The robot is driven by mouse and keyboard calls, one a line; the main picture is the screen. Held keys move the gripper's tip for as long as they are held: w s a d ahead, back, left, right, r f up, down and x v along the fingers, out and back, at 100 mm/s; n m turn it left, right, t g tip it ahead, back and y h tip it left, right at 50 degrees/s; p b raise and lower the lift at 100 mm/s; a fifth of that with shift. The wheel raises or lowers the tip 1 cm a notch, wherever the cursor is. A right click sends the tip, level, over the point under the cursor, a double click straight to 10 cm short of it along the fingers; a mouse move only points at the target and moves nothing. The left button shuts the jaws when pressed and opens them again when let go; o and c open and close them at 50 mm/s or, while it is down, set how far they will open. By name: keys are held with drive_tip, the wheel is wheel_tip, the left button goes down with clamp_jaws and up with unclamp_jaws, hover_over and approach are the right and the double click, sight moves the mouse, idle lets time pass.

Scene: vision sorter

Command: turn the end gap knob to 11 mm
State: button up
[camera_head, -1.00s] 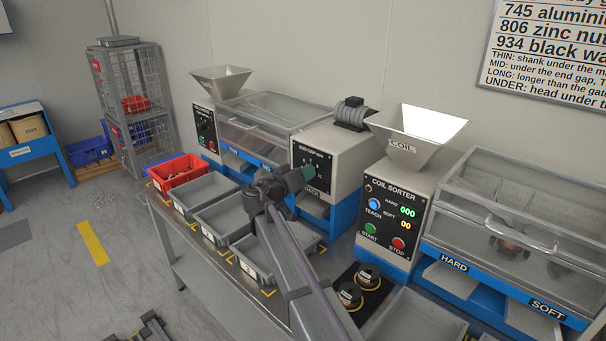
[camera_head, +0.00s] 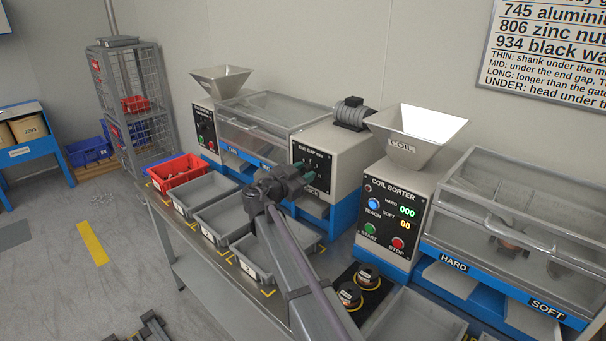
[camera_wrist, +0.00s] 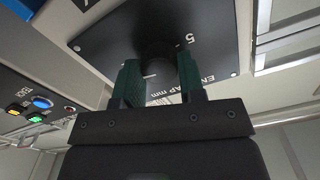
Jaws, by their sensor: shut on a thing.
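The end gap knob (camera_wrist: 157,48) is dark and round, on a black plate (camera_wrist: 100,45) marked "END GAP mm" in the wrist view. A "5" shows on the plate; most of the scale is hidden, and I cannot read the knob's setting. My gripper (camera_wrist: 160,68) has its two green fingers on either side of the knob, shut on it. In the head view my gripper (camera_head: 308,179) is at the lower part of the black end gap panel (camera_head: 312,152), and my wrist and fingers hide the knob.
The coil sorter (camera_head: 397,215) with its lit buttons stands to the right. Grey bins (camera_head: 226,219) and a red bin (camera_head: 178,171) lie left of my arm. A clear-covered unit (camera_head: 270,112) stands behind. Two coils (camera_head: 350,296) sit on a black pad near my forearm.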

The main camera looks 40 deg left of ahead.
drive_tip(key=shift+m, duration=0.4)
drive_tip(key=o, duration=0.9)
drive_tip(key=shift+s, duration=0.1)
drive_tip(key=s, duration=1)
drive_tip(key=shift+s+a, duration=0.35)
drive_tip(key=shift+a, duration=0.05)
